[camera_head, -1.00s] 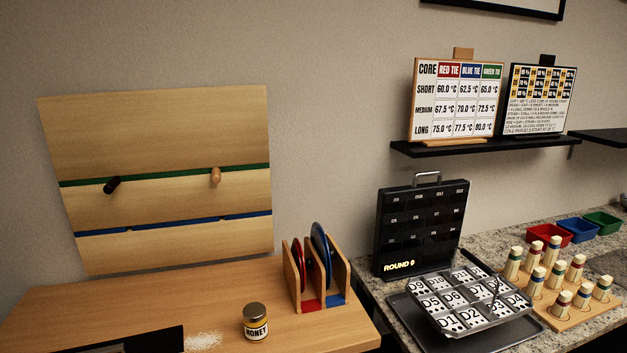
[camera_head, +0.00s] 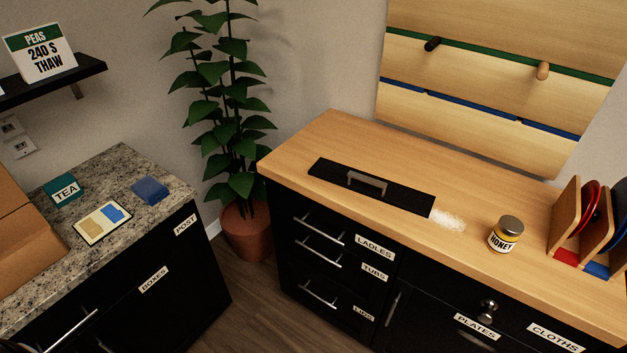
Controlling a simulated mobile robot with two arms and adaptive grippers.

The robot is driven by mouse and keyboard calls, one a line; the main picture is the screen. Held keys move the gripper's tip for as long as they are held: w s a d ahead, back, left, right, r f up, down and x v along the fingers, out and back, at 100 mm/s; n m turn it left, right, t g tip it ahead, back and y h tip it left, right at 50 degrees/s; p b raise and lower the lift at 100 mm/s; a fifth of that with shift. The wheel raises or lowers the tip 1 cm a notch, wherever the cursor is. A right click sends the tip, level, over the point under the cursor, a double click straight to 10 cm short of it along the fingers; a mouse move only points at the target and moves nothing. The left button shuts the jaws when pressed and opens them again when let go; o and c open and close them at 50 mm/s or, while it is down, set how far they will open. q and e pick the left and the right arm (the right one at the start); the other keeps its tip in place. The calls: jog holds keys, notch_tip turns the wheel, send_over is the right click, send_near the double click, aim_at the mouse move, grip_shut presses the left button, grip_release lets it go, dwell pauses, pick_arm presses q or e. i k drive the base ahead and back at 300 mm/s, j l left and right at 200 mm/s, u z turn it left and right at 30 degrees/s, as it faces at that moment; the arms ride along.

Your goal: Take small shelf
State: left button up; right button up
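A flat black panel (camera_head: 400,194) with a grey bar handle (camera_head: 367,182) lies on the wooden countertop (camera_head: 330,140). I cannot tell whether it is the small shelf. A black wall shelf (camera_head: 50,83) is at the upper left, with a sign (camera_head: 40,52) reading "PEAS 240 S THAW" on it. Neither of my grippers is in view.
White powder (camera_head: 448,221) lies by the panel's right end, with a honey jar (camera_head: 506,235) and a wooden rack (camera_head: 590,225) further right. A potted plant (camera_head: 243,228) stands between the wooden counter and the granite counter (camera_head: 125,185), which holds a tea box (camera_head: 63,190).

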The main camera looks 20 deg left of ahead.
aim_at(408, 199)
jog(key=u, duration=0.15)
jog(key=i+j+z, duration=0.2)
jog(key=j, duration=0.2)
jog(key=i+j+z, duration=0.15)
jog(key=j, duration=0.2)
jog(key=j+z, duration=0.2)
jog(key=j, duration=0.25)
jog(key=i+j+z, duration=0.15)
jog(key=j, duration=0.25)
